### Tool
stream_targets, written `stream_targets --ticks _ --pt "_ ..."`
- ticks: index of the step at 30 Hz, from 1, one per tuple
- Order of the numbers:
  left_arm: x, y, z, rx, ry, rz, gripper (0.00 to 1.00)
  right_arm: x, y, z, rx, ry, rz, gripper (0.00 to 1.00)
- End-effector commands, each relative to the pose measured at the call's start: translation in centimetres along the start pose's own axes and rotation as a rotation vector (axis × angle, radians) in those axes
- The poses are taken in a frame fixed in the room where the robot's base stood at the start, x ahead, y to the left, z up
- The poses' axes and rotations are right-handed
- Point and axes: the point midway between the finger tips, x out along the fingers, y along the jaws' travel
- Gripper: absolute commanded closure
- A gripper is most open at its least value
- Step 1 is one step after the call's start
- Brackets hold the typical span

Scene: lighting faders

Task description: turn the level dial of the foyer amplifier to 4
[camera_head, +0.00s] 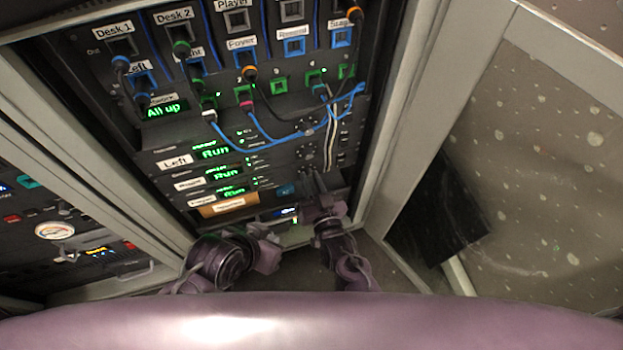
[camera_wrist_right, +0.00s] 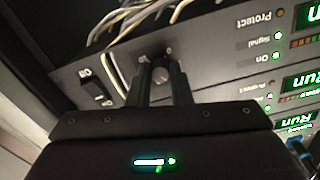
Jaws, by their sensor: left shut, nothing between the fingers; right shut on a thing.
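The amplifiers are stacked rows in the rack, with green "Run" displays. The lowest row (camera_head: 233,191) has a label that I read, unsurely, as Foyer. My right gripper (camera_head: 311,181) is at the right end of these rows. In the right wrist view its fingers are closed around a round dark dial (camera_wrist_right: 160,74). The fingers hide the dial's sides, and I cannot read its setting or tell for certain which row it belongs to. My left gripper (camera_head: 267,256) is shut and empty, low in front of the rack and apart from it.
A rocker switch (camera_wrist_right: 97,89) sits beside the held dial. Blue patch cables (camera_head: 305,127) and pale cables (camera_head: 333,136) hang across the panel above and near the right arm. Rack posts stand on both sides. Another equipment rack (camera_head: 55,250) is at left.

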Motion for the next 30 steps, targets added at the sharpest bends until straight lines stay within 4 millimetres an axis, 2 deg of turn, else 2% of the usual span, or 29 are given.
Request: stream_targets --ticks 9,21,22,24,26,30 --pt "-0.09 -0.20 0.10 -0.003 -0.013 -0.004 1.00 0.01 -0.05 -0.03 0.070 0.001 0.000 1.00" --pt "-0.08 -0.23 0.12 -0.003 -0.014 -0.005 1.00 0.02 -0.04 -0.03 0.073 0.001 0.000 1.00" --pt "-0.08 -0.23 0.12 -0.003 -0.014 -0.005 1.00 0.03 -0.04 -0.03 0.073 0.001 0.000 0.77" --pt "-0.07 -0.23 0.11 -0.003 -0.014 -0.005 1.00 0.03 -0.03 -0.03 0.072 0.001 0.000 0.68" --pt "-0.07 -0.24 0.11 -0.003 -0.014 -0.005 1.00 0.03 -0.03 -0.03 0.072 0.001 0.000 0.60" --pt "-0.07 -0.24 0.09 -0.003 -0.013 -0.005 1.00 0.02 -0.01 -0.03 0.072 0.001 0.000 0.59"
